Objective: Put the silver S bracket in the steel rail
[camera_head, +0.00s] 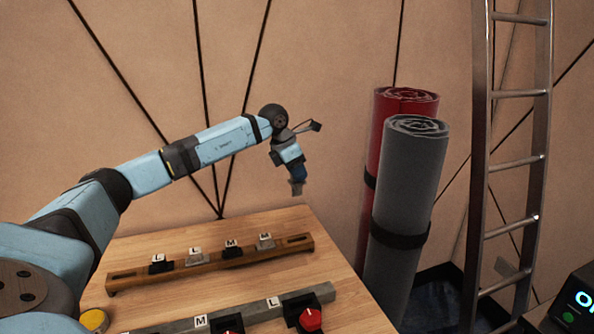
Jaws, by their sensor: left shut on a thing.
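My left gripper (297,178) is shut on a small grey piece (297,188), held in the air above the far edge of the table. It looks like the silver S bracket, but no letter on it can be read. The steel rail (255,312) lies along the front of the table, partly cut off by the bottom of the view. It bears tags M (200,321) and L (273,302) and dark clamps, one with a red knob (310,319). The held piece is well behind and above this rail. My right gripper is not in view.
A brown rail (210,267) lies farther back on the wooden table (335,270), holding several black and silver brackets tagged L and M. A yellow-topped round thing (94,320) is at lower left. Red (385,125) and grey (410,180) rolls and a ladder (515,158) stand right.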

